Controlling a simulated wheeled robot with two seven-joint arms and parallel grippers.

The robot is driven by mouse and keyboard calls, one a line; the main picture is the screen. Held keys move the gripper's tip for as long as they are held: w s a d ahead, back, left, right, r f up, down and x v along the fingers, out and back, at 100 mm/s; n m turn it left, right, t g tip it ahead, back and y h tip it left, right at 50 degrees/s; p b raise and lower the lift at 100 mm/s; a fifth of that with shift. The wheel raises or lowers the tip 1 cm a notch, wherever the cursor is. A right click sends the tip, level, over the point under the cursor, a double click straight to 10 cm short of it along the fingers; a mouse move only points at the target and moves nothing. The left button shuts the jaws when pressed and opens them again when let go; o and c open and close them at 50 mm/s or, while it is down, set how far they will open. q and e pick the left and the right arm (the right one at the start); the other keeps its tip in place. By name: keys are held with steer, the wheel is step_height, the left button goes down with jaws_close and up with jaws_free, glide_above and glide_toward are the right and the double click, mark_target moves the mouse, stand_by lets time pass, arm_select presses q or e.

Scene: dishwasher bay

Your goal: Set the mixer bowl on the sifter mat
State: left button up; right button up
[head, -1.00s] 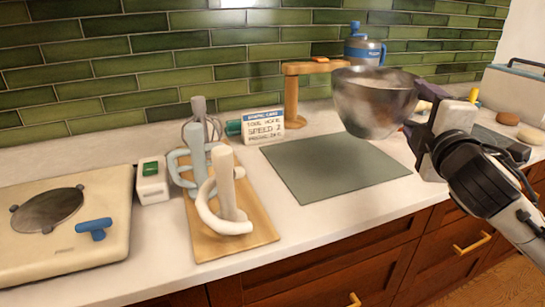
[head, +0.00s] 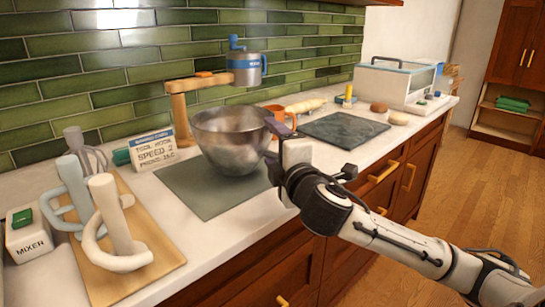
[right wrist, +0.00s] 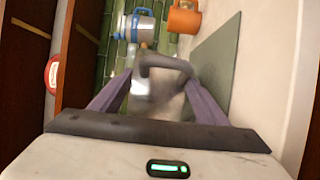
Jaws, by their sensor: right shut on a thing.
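The mixer bowl (head: 228,140), a shiny metal bowl, is upright over the flat grey-green mat (head: 210,205), low at its surface. I cannot tell whether its base touches the mat. My right gripper (head: 277,138) is at the bowl's right side, shut on it. In the right wrist view the bowl (right wrist: 158,100) shows blurred between the purple fingers (right wrist: 155,95), with the mat (right wrist: 217,65) at its right. My left gripper is not in view.
A wooden stand (head: 180,115) and blue-grey crank canister (head: 246,68) are behind the bowl, with an orange mug (head: 282,117) close by. A recipe card (head: 153,149) and a wooden board (head: 165,258) with mixer tools are left. A dark slab (head: 345,129) lies right.

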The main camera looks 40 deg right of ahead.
steer(key=shift+f, duration=0.85)
steer(key=shift+r, duration=0.1)
steer(key=shift+f, duration=0.2)
steer(key=o, duration=1.8)
steer(key=shift+f, duration=0.15)
